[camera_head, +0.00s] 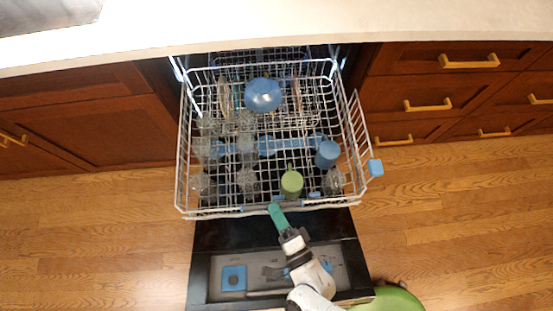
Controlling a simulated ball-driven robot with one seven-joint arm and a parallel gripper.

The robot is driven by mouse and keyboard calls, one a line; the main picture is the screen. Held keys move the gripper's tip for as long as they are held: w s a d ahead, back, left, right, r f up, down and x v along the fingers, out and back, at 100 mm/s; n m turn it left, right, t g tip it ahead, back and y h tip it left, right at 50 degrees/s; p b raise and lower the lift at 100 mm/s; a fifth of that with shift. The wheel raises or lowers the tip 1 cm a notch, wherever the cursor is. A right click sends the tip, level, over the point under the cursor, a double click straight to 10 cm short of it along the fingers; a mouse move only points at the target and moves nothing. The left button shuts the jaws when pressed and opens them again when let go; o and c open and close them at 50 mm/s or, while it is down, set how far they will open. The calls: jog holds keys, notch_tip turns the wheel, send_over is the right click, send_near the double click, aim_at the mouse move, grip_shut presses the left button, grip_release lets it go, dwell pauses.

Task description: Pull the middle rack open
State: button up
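A white wire rack (180,165) stands far out of the dishwasher, above the dark open door (225,238). It holds several clear glasses, a blue bowl (263,95), a green cup (291,183) and a blue cup (327,153). I take it for the middle rack. My gripper (275,208), with green fingers, is at the middle of the rack's front rim, coming from below in the picture. It overlaps the rim in this view. I cannot tell whether the fingers are closed around the rim or only touch it.
Another rack level (260,58) shows deeper inside the dishwasher. Wooden drawers with brass handles (427,105) stand on the right and wooden cabinets (90,130) on the left. A green round object (392,299) is at the bottom right. Wooden floor (110,240) is clear on both sides.

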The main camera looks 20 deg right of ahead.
jog(key=o, duration=0.4)
jog(key=shift+s, duration=0.1)
jog(key=s+b, duration=0.1)
jog(key=s, duration=0.9)
jog(key=shift+s+d, duration=0.3)
jog(key=shift+d, duration=0.15)
